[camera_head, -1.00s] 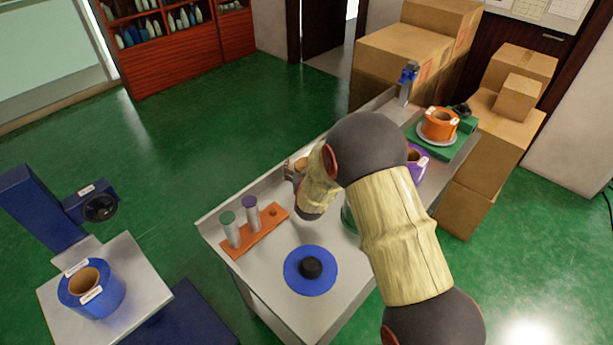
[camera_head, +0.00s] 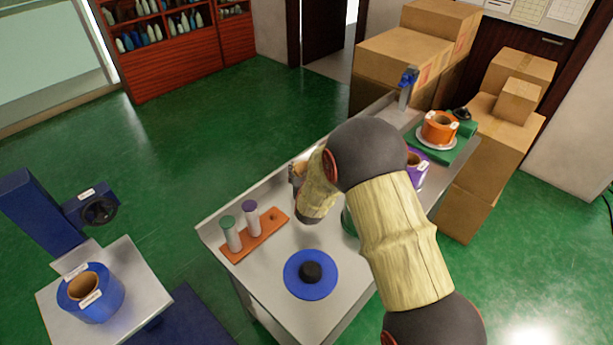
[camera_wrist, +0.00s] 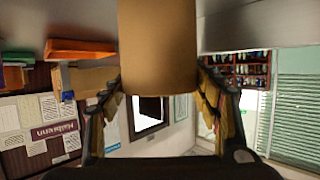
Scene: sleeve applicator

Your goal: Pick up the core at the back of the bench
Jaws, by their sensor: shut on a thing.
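The core is a plain brown cardboard tube (camera_wrist: 157,50). In the wrist view it fills the space between my gripper's two fingers (camera_wrist: 160,88) and runs out of the top of the picture. My gripper is shut on it. In the head view my gripper (camera_head: 296,175) is over the back edge of the grey bench (camera_head: 345,265), and a small tan part of the core shows beside it. My arm hides most of it there. I cannot tell whether the core's end touches the bench.
An orange rack (camera_head: 240,247) with a green-topped and a purple-topped post stands left of my gripper. A blue disc with a black knob (camera_head: 297,287) lies in front. A purple roll (camera_head: 419,172) and an orange roll (camera_head: 438,128) are farther right. Cardboard boxes (camera_head: 400,55) stand behind.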

